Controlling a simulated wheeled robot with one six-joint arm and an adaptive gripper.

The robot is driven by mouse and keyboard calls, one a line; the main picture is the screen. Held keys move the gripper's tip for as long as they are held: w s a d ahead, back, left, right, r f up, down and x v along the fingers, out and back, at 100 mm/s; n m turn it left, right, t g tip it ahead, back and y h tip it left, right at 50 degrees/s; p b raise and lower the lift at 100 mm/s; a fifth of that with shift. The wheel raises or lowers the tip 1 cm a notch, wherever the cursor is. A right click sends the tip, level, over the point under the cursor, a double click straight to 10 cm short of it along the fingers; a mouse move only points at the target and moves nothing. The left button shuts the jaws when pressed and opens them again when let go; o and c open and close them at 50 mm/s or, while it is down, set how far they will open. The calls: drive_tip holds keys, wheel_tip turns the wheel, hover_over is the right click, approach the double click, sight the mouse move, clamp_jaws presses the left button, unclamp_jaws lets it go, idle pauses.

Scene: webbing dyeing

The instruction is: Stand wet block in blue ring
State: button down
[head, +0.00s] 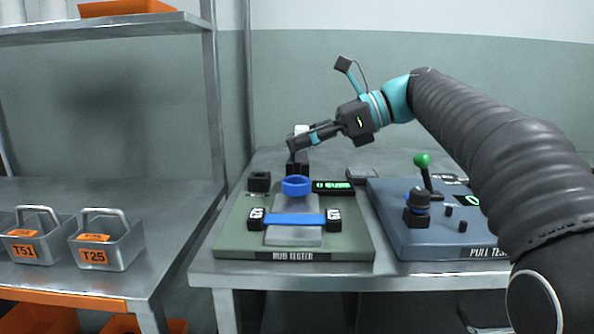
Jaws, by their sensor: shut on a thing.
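The blue ring (295,183) stands in the middle of the green rub tester (232,240), above a grey plate. My gripper (295,153) points down just behind and above the ring and is shut on a small dark block (297,169), seemingly the wet block. The block looks upright, and its lower end appears close behind the ring's far rim. From this one view I cannot tell the gap between them. The block's wetness does not show, and the fingertips are small and dark against it.
A blue strap (295,220) lies across the tester between two black clamps. A black square holder (259,181) and a green display (334,187) flank the ring. The blue pull tester (395,240) with its green-knobbed lever stands right. Metal bins (110,247) sit on the left shelf.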

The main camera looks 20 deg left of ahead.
sight(297, 161)
drive_tip(key=shift+s+a+f, duration=0.25)
drive_tip(key=shift+a+f, duration=0.1)
drive_tip(key=shift+a, duration=0.1)
drive_tip(key=shift+f+b, duration=0.65)
drive_tip(key=shift+f, duration=1.3)
drive_tip(key=shift+f, duration=0.6)
drive_tip(key=c, duration=1.3)
unclamp_jaws()
drive_tip(key=shift+o, duration=0.2)
drive_tip(key=shift+r, duration=0.45)
drive_tip(key=p+v, duration=0.2)
drive_tip(key=v, duration=1)
drive_tip(key=shift+r, duration=0.15)
